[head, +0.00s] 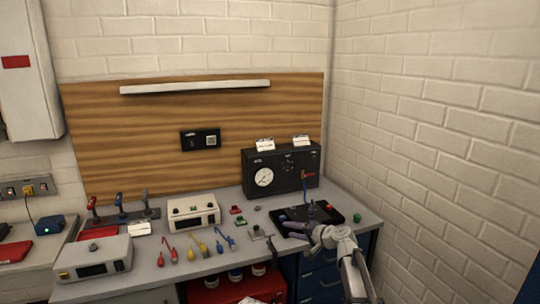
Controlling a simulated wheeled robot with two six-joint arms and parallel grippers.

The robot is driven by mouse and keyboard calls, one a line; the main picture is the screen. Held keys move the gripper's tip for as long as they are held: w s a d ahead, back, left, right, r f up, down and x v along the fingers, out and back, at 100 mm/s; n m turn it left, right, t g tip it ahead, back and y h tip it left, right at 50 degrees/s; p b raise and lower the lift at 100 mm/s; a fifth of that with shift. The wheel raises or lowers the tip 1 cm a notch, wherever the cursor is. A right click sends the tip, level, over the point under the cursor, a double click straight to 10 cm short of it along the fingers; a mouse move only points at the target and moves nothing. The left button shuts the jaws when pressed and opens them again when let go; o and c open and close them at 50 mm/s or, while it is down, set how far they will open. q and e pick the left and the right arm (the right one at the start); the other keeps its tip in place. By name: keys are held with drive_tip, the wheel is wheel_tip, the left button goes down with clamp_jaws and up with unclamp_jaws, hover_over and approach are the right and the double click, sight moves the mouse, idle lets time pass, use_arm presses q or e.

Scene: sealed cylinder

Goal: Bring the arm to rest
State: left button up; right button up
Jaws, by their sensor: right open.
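My right gripper (308,233) comes in from the lower right on my pale arm. It is open, and nothing shows between its fingers. It hovers over the front edge of a black tray (345,213) at the right end of the grey workbench (160,283). A small upright blue part (311,211) stands on the tray behind the gripper. It is too small to make out well. My left gripper is not in view.
A black gauge box (285,172) stands behind the tray. Pliers and screwdriver-like tools (204,247), a white device (193,212) and a grey device (93,260) lie to the left. A brick wall (450,130) bounds the right side. A green button (357,218) sits near the tray's right edge.

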drive_tip(key=s+a+f+n+g+h, duration=0.1)
drive_tip(key=s+a+f+n+g, duration=0.2)
drive_tip(key=s, duration=0.4)
drive_tip(key=s+a+f+n+g+h, duration=0.1)
drive_tip(key=s+a+f+g, duration=0.2)
drive_tip(key=s, duration=0.5)
drive_tip(key=s+a+f+n+g+h, duration=0.1)
drive_tip(key=s+a+f+n, duration=0.15)
drive_tip(key=s+f, duration=0.35)
drive_tip(key=s+d+f+n+g+h, duration=0.1)
drive_tip(key=s+d+h, duration=0.2)
drive_tip(key=s, duration=0.6)
drive_tip(key=s+d+f+n+g+h, duration=0.1)
drive_tip(key=s+h, duration=0.4)
drive_tip(key=s, duration=0.5)
drive_tip(key=d+n+g, duration=0.1)
drive_tip(key=d, duration=0.1)
drive_tip(key=shift+s+d+f+g, duration=0.2)
drive_tip(key=shift+d+f+g, duration=0.1)
drive_tip(key=shift+d, duration=0.05)
